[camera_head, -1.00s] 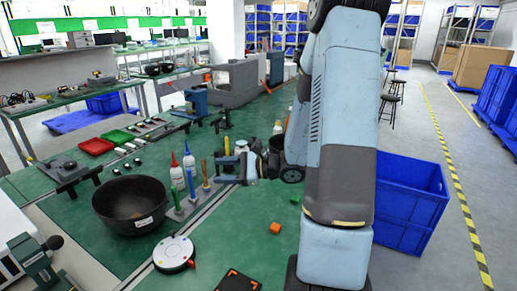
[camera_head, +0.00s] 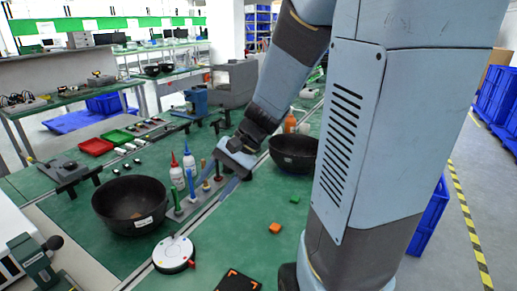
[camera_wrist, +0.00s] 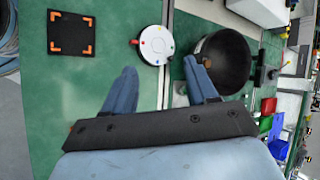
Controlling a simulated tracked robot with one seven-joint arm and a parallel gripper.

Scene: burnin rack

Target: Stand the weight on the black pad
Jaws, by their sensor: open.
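The black pad (camera_head: 238,281) with orange corner marks lies flat on the green bench top at the lower edge of the head view. The wrist view shows the whole pad (camera_wrist: 72,35) at upper left, with nothing on it. I cannot pick out the weight for sure in either view. My gripper (camera_head: 220,182) points down beside a grey strip that holds several upright handled items, partly hiding them. In the wrist view my gripper (camera_wrist: 160,85) has its two fingers wide apart, with nothing held between them.
A black bowl (camera_head: 131,205) and a white round disc (camera_head: 174,254) stand left of the pad. White bottles (camera_head: 177,178) stand behind the strip (camera_head: 186,210). An orange cube (camera_head: 275,228) and a green cube (camera_head: 294,199) lie right. Another dark bowl (camera_head: 293,150) stands behind.

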